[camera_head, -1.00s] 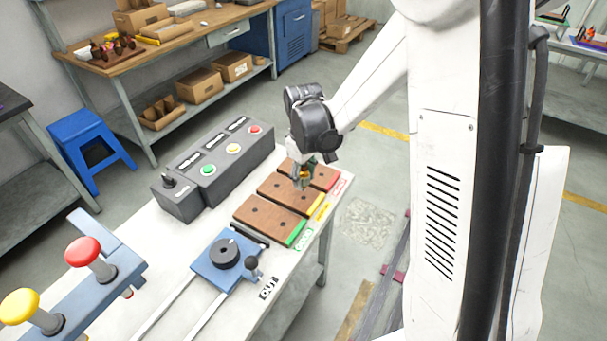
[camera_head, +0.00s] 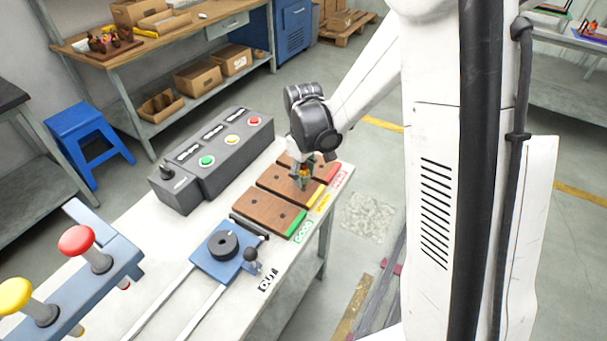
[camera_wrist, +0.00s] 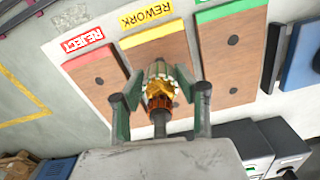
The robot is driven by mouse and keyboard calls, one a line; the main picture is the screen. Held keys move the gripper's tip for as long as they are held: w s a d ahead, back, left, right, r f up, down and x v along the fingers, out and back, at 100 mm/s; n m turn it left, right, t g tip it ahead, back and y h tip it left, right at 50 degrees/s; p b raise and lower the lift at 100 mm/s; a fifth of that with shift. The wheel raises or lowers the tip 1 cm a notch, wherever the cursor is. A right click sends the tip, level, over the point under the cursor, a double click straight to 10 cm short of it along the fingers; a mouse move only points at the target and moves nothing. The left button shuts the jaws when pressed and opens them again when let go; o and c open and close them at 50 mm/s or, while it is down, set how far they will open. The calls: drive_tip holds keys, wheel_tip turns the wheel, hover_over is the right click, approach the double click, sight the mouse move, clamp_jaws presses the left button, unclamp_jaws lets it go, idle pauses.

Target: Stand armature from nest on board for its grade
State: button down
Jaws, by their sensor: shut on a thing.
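My gripper (camera_wrist: 160,98) is shut on the armature (camera_wrist: 160,90), which has a copper-orange body, a yellowish part and a grey shaft. In the head view my gripper (camera_head: 303,177) is over the middle wooden board (camera_head: 275,192), which has a yellow end strip. The wrist view labels this board (camera_wrist: 150,55) REWORK. I cannot tell whether the armature touches it. The red-ended REJECT board (camera_wrist: 97,80) and the green-ended board (camera_wrist: 232,55) lie on either side. A blue plate with a black round fixture (camera_head: 223,246) sits nearer on the bench, with no armature visible on it.
A grey control box (camera_head: 215,150) with green, yellow and red buttons stands left of the boards. A blue fixture with red and yellow knobs (camera_head: 76,240) is at the near left. The bench edge runs just right of the boards.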

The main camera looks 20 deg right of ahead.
drive_tip(key=shift+f+b, duration=1.1)
drive_tip(key=shift+f, duration=0.1)
idle(1.0)
drive_tip(key=c, duration=1.2)
unclamp_jaws()
wheel_tip(320, 180, up, 12)
drive_tip(key=shift+r, duration=0.1)
wheel_tip(320, 180, up, 12)
drive_tip(key=s+f+m+t, duration=0.1)
drive_tip(key=s+m+t, duration=0.1)
drive_tip(key=s, duration=0.5)
drive_tip(key=s+f+m+t, duration=0.1)
drive_tip(key=s+m+t, duration=0.1)
drive_tip(key=s, duration=0.5)
drive_tip(key=s+f+m+t, duration=0.1)
drive_tip(key=s+m+t, duration=0.1)
drive_tip(key=s, duration=0.4)
drive_tip(key=shift+s+f+t, duration=0.35)
drive_tip(key=shift+s+t, duration=0.05)
drive_tip(key=shift+t, duration=0.2)
